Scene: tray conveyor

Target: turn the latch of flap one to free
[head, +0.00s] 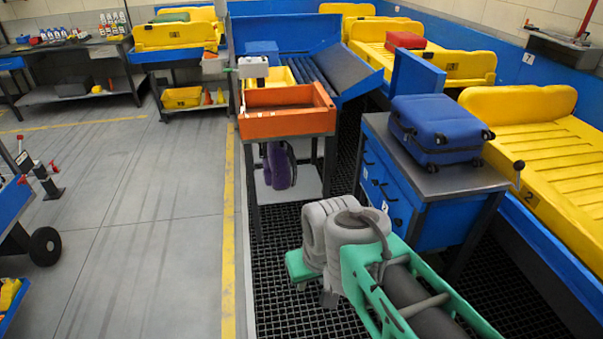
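I cannot make out a flap marked one or its latch. A lever with a black knob (518,166) stands at the corner of the nearest yellow tray (560,150), close to a plate marked 2 (530,198). A blue upright panel (417,75) stands beside the grey sloped conveyor (345,72); no latch shows on it. My grey and green arm is folded at the bottom centre, and my gripper does not show.
A blue suitcase (436,128) lies on a blue drawer cabinet (425,195) at right. An orange tray (287,121) is on a stand with a purple bag (280,165) below. A red case (405,40) lies farther back. The left floor (130,210) is mostly clear.

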